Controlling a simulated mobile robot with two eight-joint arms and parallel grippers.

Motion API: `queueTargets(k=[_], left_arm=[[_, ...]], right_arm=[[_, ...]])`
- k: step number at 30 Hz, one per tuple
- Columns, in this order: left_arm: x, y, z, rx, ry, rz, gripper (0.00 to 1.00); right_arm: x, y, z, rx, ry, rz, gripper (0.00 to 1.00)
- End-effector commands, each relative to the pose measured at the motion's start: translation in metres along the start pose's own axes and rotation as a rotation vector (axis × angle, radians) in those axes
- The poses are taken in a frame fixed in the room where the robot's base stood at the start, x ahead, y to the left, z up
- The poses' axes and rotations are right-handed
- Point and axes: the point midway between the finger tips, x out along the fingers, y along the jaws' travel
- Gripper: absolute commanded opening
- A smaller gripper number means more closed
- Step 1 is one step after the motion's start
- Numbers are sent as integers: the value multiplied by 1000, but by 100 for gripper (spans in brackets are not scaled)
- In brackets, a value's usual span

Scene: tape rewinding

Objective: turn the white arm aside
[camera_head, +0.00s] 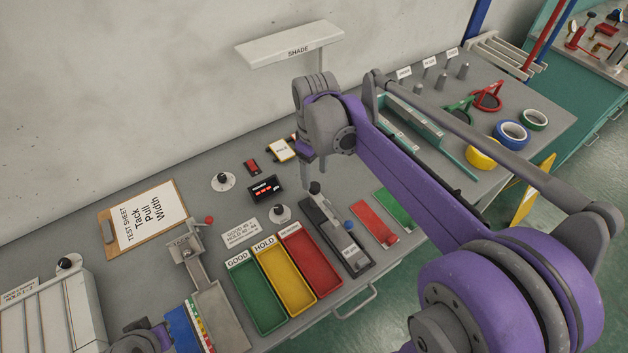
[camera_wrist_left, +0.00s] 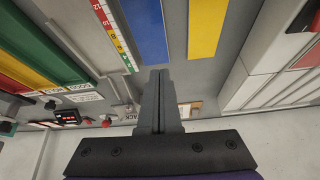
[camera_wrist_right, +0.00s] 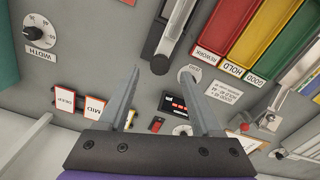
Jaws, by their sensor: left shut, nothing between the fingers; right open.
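The white arm, a flat panel marked SHADE (camera_head: 290,43), reaches out over the back of the bench on an upright post at its right end. My right gripper (camera_head: 312,172) is in front of and below it, over the bench, apart from it. In the right wrist view the right gripper (camera_wrist_right: 160,70) has its fingers spread with nothing between them. My left gripper (camera_wrist_left: 160,75) is shut and empty in the left wrist view, near the blue and yellow strips. In the head view only part of my left arm shows at the bottom left; its fingertips cannot be made out.
Green, yellow and red trays (camera_head: 258,300) stand at the front. A black display (camera_head: 265,189), a dial knob (camera_head: 222,181) and a clipboard (camera_head: 145,218) lie behind. Tape rolls (camera_head: 510,134) and pegs (camera_head: 462,71) are at the right.

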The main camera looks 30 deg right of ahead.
Motion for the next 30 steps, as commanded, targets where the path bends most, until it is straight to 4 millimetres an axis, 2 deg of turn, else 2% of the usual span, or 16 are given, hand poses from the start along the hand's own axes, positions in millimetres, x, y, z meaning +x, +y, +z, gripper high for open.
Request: queueTargets(k=[3,7,18,20,27,30], left_arm=[[2,0,2,0,-1,0,0],[2,0,2,0,-2,0,0],[2,0,2,0,-2,0,0],[2,0,2,0,-2,0,0],[2,0,2,0,-2,0,0],[2,0,2,0,-2,0,0]], right_arm=[[20,0,0,0,0,0,66],[33,0,0,0,0,0,66],[38,0,0,0,1,0,66],[38,0,0,0,1,0,57],[38,0,0,0,1,0,14],[38,0,0,0,1,0,0]])
